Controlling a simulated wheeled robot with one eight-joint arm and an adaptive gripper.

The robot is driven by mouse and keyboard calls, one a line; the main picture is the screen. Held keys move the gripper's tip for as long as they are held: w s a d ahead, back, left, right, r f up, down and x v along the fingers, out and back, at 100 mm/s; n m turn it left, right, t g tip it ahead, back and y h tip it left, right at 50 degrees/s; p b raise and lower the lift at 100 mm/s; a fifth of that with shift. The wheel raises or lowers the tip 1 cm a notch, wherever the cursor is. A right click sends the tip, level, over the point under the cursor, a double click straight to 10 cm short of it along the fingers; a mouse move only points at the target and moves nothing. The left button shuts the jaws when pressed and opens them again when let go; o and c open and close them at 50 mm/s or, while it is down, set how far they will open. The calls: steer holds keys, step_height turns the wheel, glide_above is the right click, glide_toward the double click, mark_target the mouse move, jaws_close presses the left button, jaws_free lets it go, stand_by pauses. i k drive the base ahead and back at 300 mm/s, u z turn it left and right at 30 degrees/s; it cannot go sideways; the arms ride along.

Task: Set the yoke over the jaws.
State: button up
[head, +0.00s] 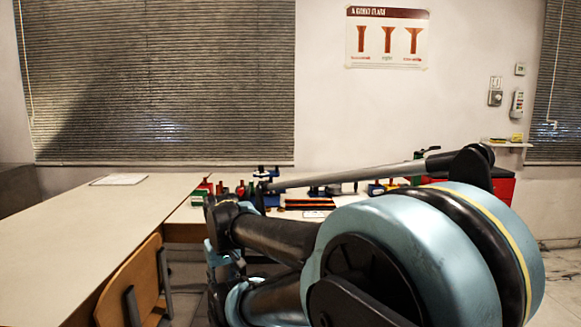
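Small coloured items stand on the workbench (185,213) at the back, behind my arm. Among them are a red and green item (199,196) at the left and a blue item (267,174) near the middle. They are too small and too covered for me to tell which is the yoke or which are the jaws. My blue and black arm fills the lower right and covers much of the bench. I cannot make out my gripper's fingers anywhere in this view.
A long pale table (110,225) runs along the left, mostly bare, with a paper (118,180) at its far end. A wooden chair (133,285) stands at its right side. A red cabinet (501,188) stands at the back right. Open floor shows at far right.

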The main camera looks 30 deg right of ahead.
mark_target(270, 174)
steer(key=z, duration=0.45)
steer(key=i, duration=0.9)
steer(key=z, duration=0.45)
